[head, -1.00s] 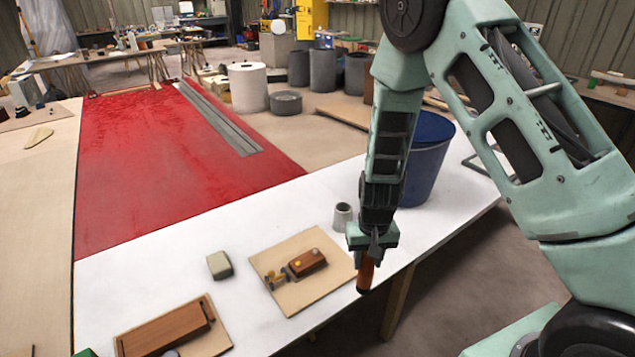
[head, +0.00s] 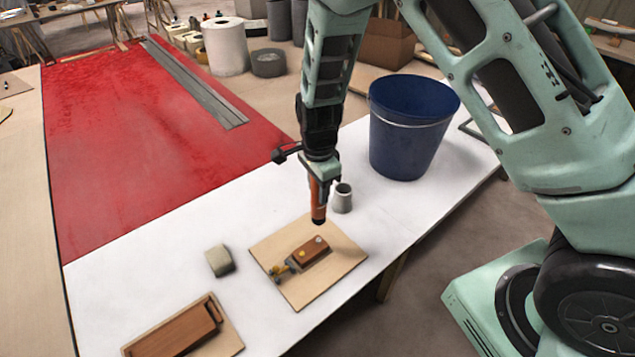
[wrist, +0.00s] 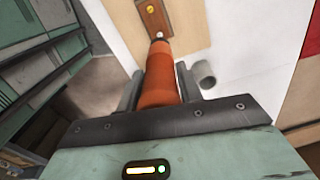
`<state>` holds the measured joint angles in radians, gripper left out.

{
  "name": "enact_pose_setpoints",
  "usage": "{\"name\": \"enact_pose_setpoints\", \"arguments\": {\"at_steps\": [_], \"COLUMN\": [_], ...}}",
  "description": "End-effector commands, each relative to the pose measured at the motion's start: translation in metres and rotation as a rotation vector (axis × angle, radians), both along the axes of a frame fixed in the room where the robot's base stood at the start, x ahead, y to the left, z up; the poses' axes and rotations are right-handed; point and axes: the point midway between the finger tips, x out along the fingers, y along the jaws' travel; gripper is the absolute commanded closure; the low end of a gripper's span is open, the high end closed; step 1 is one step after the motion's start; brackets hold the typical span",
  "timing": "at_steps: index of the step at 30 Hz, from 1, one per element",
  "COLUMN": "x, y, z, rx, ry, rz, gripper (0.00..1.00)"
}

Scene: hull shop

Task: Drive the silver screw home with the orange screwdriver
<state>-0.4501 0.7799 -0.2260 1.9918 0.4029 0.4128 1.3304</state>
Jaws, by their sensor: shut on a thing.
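My gripper (head: 319,176) is shut on the orange screwdriver (head: 318,203), which hangs nearly upright with its dark end down. The wrist view shows the screwdriver (wrist: 160,84) between the two fingers. Below it a brown wooden block (head: 309,252) lies on a pale board (head: 341,258). The silver screw (head: 318,239) is at the block's far end, and a yellow screw (head: 303,254) is nearer its middle. In the head view the screwdriver's lower end is just above the silver screw. In the wrist view it overlaps that end of the block. I cannot tell whether they touch.
A grey cup (head: 343,201) stands close beside the screwdriver. A blue bucket (head: 414,140) stands behind to the right. A grey-green block (head: 219,261) and a brown wooden box (head: 172,331) are to the left. The white table (head: 190,228) is clear between them.

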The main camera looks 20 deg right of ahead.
Motion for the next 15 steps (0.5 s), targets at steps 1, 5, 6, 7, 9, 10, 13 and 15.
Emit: {"name": "enact_pose_setpoints", "arguments": {"at_steps": [1,5,6,7,9,10,13,15], "x": [0.000,0.000,0.000,0.000,0.000,0.000,0.000,0.001], "y": [0.000,0.000,0.000,0.000,-0.001,-0.001,-0.001,-0.001], "z": [-0.005,-0.016,-0.021,-0.024,-0.031,-0.035,-0.045,-0.051], "rx": [0.000,0.000,0.000,0.000,0.000,0.000,0.000,0.000], "ry": [-0.001,-0.001,-0.001,-0.001,-0.001,-0.001,-0.001,-0.001], "rz": [0.000,0.001,0.001,0.001,0.001,0.001,0.001,0.001], "gripper": [0.87,0.87,0.87,0.87,0.87,0.87,0.87,0.87]}}
